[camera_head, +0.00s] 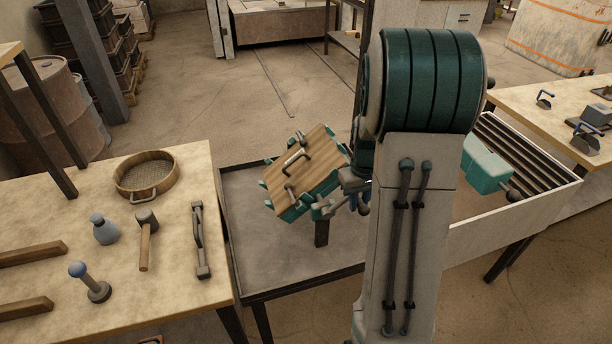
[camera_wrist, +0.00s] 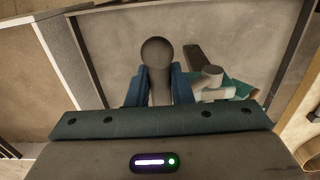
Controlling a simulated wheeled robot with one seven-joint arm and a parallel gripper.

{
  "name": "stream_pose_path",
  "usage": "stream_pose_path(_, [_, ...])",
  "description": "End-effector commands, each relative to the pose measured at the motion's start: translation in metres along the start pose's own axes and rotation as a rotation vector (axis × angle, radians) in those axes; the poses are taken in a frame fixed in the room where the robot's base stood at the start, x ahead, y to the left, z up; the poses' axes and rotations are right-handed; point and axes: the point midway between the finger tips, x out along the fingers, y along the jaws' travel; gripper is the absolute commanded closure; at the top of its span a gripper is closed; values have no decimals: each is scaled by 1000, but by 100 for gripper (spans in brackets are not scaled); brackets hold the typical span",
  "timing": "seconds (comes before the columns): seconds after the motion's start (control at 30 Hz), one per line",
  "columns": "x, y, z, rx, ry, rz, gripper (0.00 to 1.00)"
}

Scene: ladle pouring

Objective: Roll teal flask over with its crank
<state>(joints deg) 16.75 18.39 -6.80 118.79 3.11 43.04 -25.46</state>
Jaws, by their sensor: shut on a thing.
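The teal flask (camera_head: 294,213) is tilted on a dark post, its wooden board (camera_head: 312,172) with metal clamps facing up and left. Its crank is mostly hidden by my arm in the head view. In the wrist view the crank's round-ended grip (camera_wrist: 157,50) stands between the two blue fingers of my gripper (camera_wrist: 159,82), which is shut on it. In the wrist view a teal part of the flask (camera_wrist: 243,88) shows to the right of the fingers.
The flask is over a grey metal-topped table (camera_head: 252,266). A wooden bench (camera_head: 190,298) at left holds a sieve (camera_head: 147,177), a mallet (camera_head: 146,240) and other tools. At right, a teal block (camera_head: 485,166) with a dark knob is by a slatted, pale-sided bed (camera_head: 522,208).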

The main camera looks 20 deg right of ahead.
Motion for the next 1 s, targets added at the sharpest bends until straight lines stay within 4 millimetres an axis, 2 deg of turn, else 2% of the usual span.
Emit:
stream_pose_path(0.4, [24, 14, 0, 1, 0, 1, 98])
stream_pose_path(0.57, [28, 16, 0, 1, 1, 2, 98])
stream_pose_path(0.8, [48, 20, 0, 1, 0, 1, 98])
stream_pose_path(1.0, [54, 21, 0, 1, 2, 2, 98])
